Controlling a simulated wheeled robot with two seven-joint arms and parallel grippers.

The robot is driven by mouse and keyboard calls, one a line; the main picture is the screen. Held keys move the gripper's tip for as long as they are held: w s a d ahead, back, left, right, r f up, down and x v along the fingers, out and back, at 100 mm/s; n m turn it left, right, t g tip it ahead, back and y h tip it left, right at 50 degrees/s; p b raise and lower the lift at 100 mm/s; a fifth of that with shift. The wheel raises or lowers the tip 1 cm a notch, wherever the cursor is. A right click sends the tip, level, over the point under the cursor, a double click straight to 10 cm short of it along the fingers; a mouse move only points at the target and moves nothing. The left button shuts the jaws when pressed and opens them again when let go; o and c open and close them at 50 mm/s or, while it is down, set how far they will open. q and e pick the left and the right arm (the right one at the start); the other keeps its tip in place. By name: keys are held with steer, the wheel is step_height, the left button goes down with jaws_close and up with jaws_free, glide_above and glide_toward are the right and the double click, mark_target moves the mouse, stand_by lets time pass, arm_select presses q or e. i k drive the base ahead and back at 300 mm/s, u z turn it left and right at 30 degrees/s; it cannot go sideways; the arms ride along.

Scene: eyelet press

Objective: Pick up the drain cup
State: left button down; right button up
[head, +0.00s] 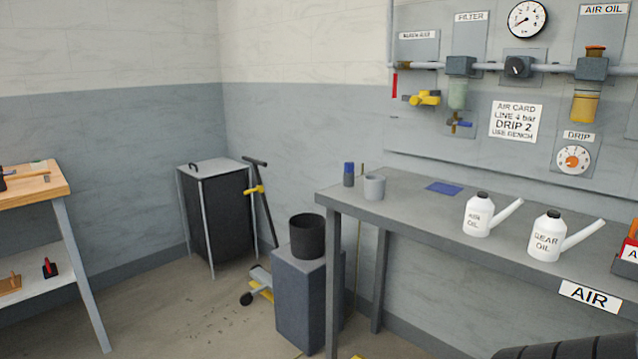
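A small grey open-topped cup (374,188), which looks like the drain cup, stands upright near the left end of the grey bench (410,205). A dark bottle with a blue top (349,174) stands just left of it, with a small gap. A larger black open bin (307,237) stands on a grey pedestal left of the bench. Neither of my grippers shows in the head view, so their positions relative to the cup cannot be seen.
A blue cloth (444,188), a white oil can (478,214) and a white gear oil can (546,236) are on the bench to the right. The air panel (430,130) is on the wall behind. A dark ribbed shape (570,348) shows at the bottom right.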

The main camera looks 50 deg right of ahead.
mark_target(375, 185)
steer(key=z, duration=0.1)
steer(key=i, duration=1.85)
steer(key=z, duration=0.65)
